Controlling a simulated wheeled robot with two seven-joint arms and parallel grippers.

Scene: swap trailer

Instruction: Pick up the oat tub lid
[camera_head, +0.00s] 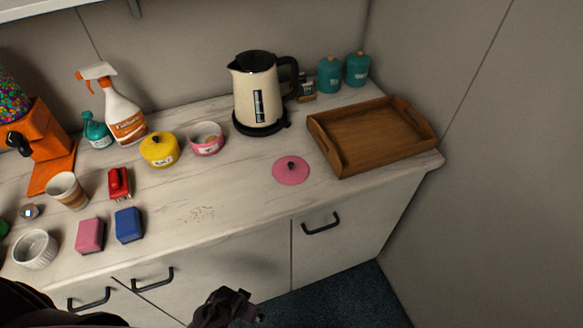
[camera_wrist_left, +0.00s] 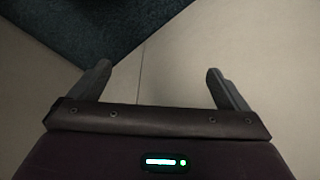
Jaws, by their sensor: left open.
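The oat tub lid is a flat pink disc with a small dark knob (camera_head: 291,172), lying knob up on the counter in front of the kettle and left of the wooden tray. A pink tub (camera_head: 207,147) without a lid stands behind and to the left of it; its label is too small to read. My left gripper (camera_head: 240,308) is low in front of the counter, below and to the left of the lid and well apart from it. In the left wrist view the left gripper (camera_wrist_left: 158,72) is open and empty, facing cabinet fronts and floor. My right gripper is not in view.
A cream kettle (camera_head: 257,95), a wooden tray (camera_head: 325,152) and a yellow lidded tub (camera_head: 159,150) surround the lid's area. A red brush (camera_head: 119,183), a blue sponge (camera_head: 128,225) and crumbs (camera_head: 198,213) lie left. Cabinet handles (camera_head: 321,224) protrude below the counter edge. The counter around the lid is clear.

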